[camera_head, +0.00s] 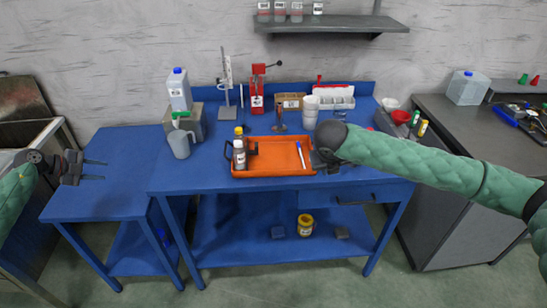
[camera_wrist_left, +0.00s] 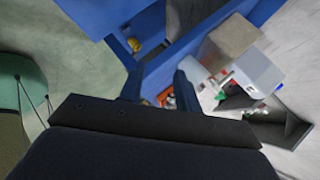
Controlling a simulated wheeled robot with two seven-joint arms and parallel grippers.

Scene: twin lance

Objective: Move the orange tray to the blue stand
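The orange tray (camera_head: 272,168) lies flat on the blue workbench. It holds a white bottle (camera_head: 239,157), a yellow-capped bottle, a dark item and a blue-and-white pen (camera_head: 300,154). A lower blue stand (camera_head: 115,160) adjoins the workbench on the left, its top largely bare. My left gripper (camera_head: 95,170) is open and empty over the stand, left of the tray and apart from it. Its two fingers stand apart in the left wrist view (camera_wrist_left: 158,88). My right gripper (camera_head: 322,160) is at the tray's right edge; its wrist hides its fingers, so I cannot tell whether it grips.
A grey jug (camera_head: 180,143) and a blue-capped canister (camera_head: 179,90) stand between stand and tray, toward the back. Racks, a red press (camera_head: 257,92) and cups line the workbench's rear. A yellow jar (camera_head: 305,225) sits on the lower shelf. A grey cabinet stands at right.

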